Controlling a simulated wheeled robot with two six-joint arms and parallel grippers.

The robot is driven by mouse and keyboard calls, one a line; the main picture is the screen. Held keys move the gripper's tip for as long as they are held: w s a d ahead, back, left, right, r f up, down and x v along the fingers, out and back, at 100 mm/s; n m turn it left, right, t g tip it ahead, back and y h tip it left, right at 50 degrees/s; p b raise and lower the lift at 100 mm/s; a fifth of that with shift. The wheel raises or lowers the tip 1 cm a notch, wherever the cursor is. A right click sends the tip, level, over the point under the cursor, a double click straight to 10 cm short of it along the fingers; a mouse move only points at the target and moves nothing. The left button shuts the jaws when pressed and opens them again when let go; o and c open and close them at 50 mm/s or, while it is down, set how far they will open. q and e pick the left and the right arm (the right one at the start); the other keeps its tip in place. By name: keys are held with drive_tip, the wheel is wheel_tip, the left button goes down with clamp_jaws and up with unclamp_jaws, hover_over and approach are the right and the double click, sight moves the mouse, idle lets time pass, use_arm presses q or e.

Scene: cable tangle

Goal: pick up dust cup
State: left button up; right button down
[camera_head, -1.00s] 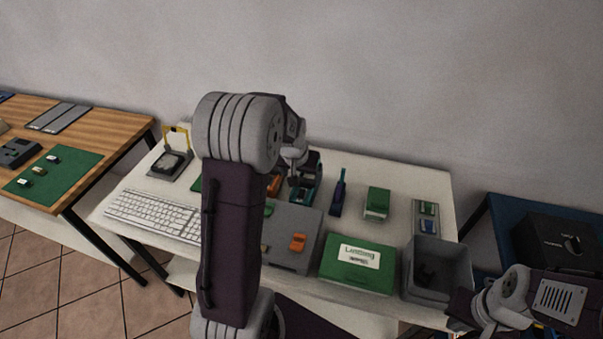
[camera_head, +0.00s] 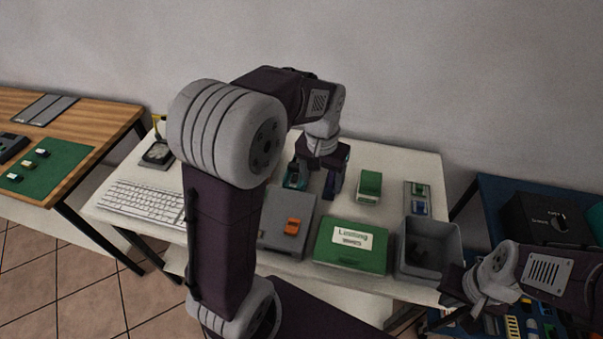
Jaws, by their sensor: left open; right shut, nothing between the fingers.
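I cannot tell for sure which thing is the dust cup. A small teal and dark object (camera_head: 294,177) stands at the back middle of the white table. My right gripper (camera_head: 456,305) is shut and empty at the lower right, in front of the grey bin.
A green box (camera_head: 350,258) with a white label, a grey bin (camera_head: 448,240) with something dark inside, a small green block (camera_head: 370,182) and a grey tray (camera_head: 408,198) stand on the right. A grey case (camera_head: 272,235) and white keyboard (camera_head: 140,202) lie left. My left arm hides part of the table.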

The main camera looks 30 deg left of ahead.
use_arm(q)
drive_tip(key=w+a+r+n+p, duration=0.15)
drive_tip(key=w+a, duration=0.25)
drive_tip(key=w, duration=0.4)
drive_tip(key=w+a+r+p, duration=0.2)
drive_tip(key=w+a, duration=0.3)
drive_tip(key=w, duration=0.3)
drive_tip(key=shift+n+g, duration=0.5)
drive_tip(key=shift+n, duration=0.15)
drive_tip(key=a+f, duration=0.1)
drive_tip(key=f, duration=0.4)
drive_tip(key=a+f+p, duration=0.1)
drive_tip(key=a+f, duration=0.1)
drive_tip(key=f, duration=0.4)
drive_tip(key=a+f+p, duration=0.1)
drive_tip(key=a+f, duration=0.1)
drive_tip(key=f, duration=0.3)
drive_tip(key=shift+w+a+f, duration=0.2)
drive_tip(key=shift+w+f, duration=0.15)
drive_tip(key=shift+w, duration=0.05)
drive_tip(key=shift+w+f, duration=0.1)
drive_tip(key=shift+f, duration=0.4)
drive_tip(key=shift+r, duration=0.1)
drive_tip(key=c, duration=1.4)
